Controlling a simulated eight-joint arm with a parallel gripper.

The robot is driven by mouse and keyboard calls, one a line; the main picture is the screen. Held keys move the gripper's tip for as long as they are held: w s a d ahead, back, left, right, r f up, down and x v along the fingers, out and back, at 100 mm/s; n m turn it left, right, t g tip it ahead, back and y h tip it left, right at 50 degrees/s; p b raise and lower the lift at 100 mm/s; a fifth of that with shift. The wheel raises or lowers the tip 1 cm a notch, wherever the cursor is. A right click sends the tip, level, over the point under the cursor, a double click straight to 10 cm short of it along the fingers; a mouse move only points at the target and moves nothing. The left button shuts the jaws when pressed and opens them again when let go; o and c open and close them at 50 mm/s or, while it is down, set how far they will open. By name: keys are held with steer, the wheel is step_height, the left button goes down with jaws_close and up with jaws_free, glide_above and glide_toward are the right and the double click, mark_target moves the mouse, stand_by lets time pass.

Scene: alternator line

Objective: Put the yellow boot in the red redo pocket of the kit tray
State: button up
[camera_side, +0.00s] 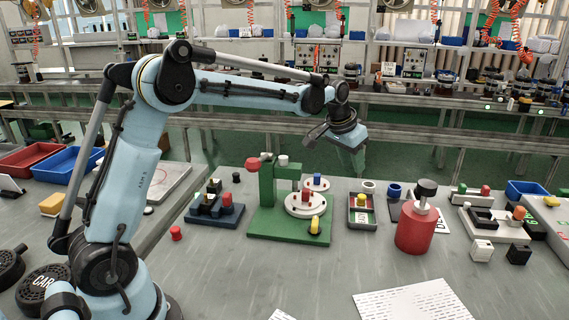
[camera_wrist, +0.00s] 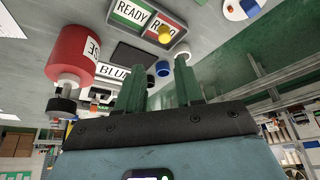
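The kit tray (camera_side: 350,222) stands on the grey bench right of the green fixture. In the wrist view the kit tray (camera_wrist: 186,28) shows a green READY pocket (camera_wrist: 131,12) and a red REDO pocket (camera_wrist: 160,20). A small yellow piece, apparently the yellow boot (camera_wrist: 165,35), sits in the REDO pocket; it also shows in the side view (camera_side: 362,197). My gripper (camera_side: 357,168) is above and behind the tray, clear of it. In the wrist view my gripper (camera_wrist: 160,78) has its two green fingers apart, with nothing held between them.
A green fixture (camera_side: 266,200) with a round white plate stands left of the tray. A red cylinder (camera_side: 416,233) with a black knob stands right. A white ring (camera_side: 368,187) and a blue ring (camera_side: 394,190) sit behind the tray. The front bench is mostly clear around a printed sheet (camera_side: 412,303).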

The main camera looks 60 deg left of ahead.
steer(key=s+d+r+t, duration=0.1)
steer(key=s+d+r, duration=0.1)
steer(key=s, duration=0.4)
steer(key=s+d+r, duration=0.2)
steer(key=s+r, duration=0.1)
steer(key=s, duration=0.3)
steer(key=s+d+f, duration=0.1)
steer(key=s+f, duration=0.1)
steer(key=s, duration=0.5)
steer(key=s+d+f+t, duration=0.1)
steer(key=s+f, duration=0.2)
steer(key=s, duration=0.3)
steer(key=shift+s+d+f, duration=0.3)
steer(key=shift+s, duration=0.1)
